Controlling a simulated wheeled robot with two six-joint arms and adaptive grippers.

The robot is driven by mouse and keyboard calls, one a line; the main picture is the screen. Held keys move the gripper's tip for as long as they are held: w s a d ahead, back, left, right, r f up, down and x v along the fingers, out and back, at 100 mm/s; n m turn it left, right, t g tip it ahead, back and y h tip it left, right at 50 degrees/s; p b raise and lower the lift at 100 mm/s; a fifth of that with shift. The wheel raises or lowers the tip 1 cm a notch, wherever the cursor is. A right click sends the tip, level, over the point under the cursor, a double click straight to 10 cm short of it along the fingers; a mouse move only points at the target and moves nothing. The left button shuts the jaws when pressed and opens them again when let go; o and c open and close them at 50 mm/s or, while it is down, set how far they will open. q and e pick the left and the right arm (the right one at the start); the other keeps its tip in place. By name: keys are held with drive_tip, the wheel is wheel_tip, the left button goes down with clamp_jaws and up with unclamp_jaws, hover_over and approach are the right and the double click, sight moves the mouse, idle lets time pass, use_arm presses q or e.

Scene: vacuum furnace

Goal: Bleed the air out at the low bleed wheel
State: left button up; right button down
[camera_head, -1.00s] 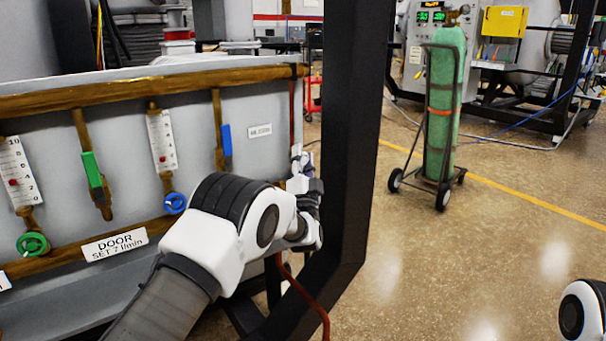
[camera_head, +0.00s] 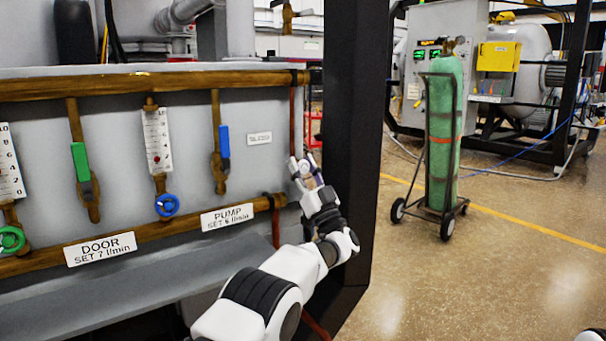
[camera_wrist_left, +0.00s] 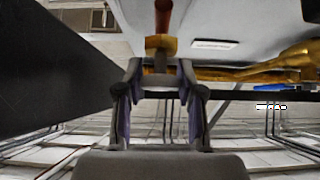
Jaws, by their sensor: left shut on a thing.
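My left gripper (camera_head: 305,170) is raised at the right end of the panel, beside the black post. In the left wrist view the gripper (camera_wrist_left: 160,82) has its two fingers on either side of a grey piece, which I take to be the low bleed wheel (camera_wrist_left: 160,79). It sits just below a brass block (camera_wrist_left: 161,45) on a red pipe (camera_wrist_left: 163,15). In the head view the wheel cannot be made out behind the fingers. The red pipe (camera_head: 292,120) comes down from the upper brass pipe. My right gripper is out of view.
The black post (camera_head: 350,120) stands close right of my left gripper. The panel carries a blue wheel (camera_head: 167,205), a green wheel (camera_head: 11,239), and green (camera_head: 80,160) and blue (camera_head: 224,140) lever handles. A green cylinder (camera_head: 442,130) on a cart stands on open floor.

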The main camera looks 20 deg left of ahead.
use_arm(q)
drive_tip(key=shift+f+n, duration=0.15)
drive_tip(key=shift+n, duration=0.15)
drive_tip(key=o, duration=1.2)
drive_tip(key=shift+c, duration=0.2)
drive_tip(key=v, duration=1.2)
